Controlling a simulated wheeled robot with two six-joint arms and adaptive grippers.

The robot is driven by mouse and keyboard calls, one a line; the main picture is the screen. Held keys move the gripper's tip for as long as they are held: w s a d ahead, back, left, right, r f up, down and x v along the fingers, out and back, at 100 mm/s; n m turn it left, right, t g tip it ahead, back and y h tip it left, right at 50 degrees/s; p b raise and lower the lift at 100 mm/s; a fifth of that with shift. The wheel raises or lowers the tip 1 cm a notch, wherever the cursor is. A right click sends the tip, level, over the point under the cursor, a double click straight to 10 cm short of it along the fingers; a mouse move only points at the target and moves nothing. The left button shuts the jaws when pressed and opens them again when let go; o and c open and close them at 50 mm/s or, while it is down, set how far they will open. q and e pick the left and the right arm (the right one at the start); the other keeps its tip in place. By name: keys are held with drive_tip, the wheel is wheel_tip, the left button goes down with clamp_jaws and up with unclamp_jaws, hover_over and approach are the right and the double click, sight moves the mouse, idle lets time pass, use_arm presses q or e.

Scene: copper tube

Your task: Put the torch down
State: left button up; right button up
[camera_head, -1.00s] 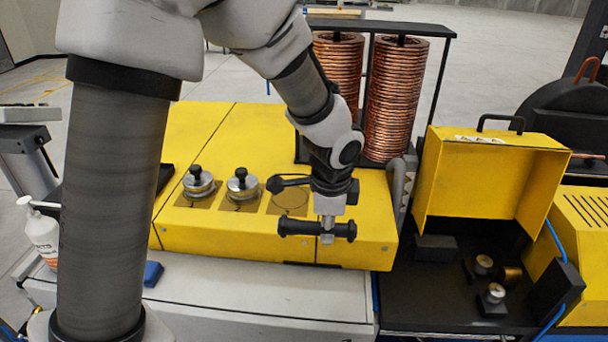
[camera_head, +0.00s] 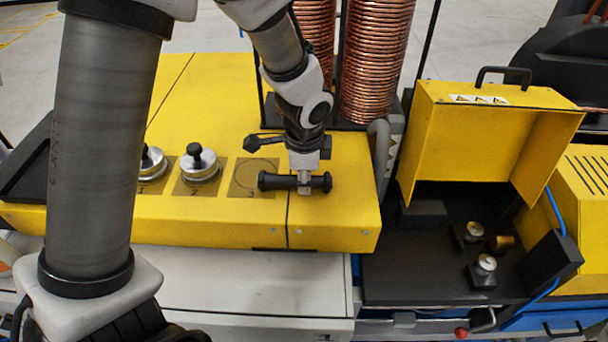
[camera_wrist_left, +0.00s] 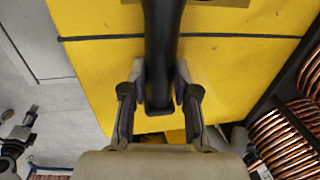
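The torch (camera_head: 278,181) is a short black cylinder with wider ends, seen in the head view over the front part of the yellow cabinet top (camera_head: 225,110), just right of the brown square marked 3 (camera_head: 252,177). My left gripper (camera_head: 304,183) points down, with its fingers around the torch. In the left wrist view the torch (camera_wrist_left: 162,50) runs lengthwise between the two fingers (camera_wrist_left: 160,98). I cannot tell whether the torch touches the cabinet. My right gripper is not in view.
Silver pots with black knobs (camera_head: 200,165) stand left of the marked square. Copper coils (camera_head: 376,70) rise behind. At right is an open yellow hood (camera_head: 480,140) over a black tray (camera_head: 385,270) with small brass parts (camera_head: 484,265). The cabinet's left rear top is clear.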

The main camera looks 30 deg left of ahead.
use_arm(q)
drive_tip(key=o, duration=0.4)
drive_tip(key=shift+w, duration=0.1)
drive_tip(key=shift+s+d+r, duration=0.1)
drive_tip(key=shift+s+r, duration=0.05)
drive_tip(key=shift+s, duration=0.1)
drive_tip(key=shift+r, duration=0.55)
drive_tip(key=r, duration=0.3)
drive_tip(key=s+r+b, duration=0.1)
drive_tip(key=r, duration=0.3)
drive_tip(key=d+r, duration=0.1)
drive_tip(key=r, duration=0.2)
drive_tip(key=shift+s+r+b, duration=0.2)
drive_tip(key=shift+r+b, duration=0.15)
drive_tip(key=shift+r, duration=0.05)
drive_tip(key=shift+a, duration=0.1)
drive_tip(key=shift+s, duration=0.1)
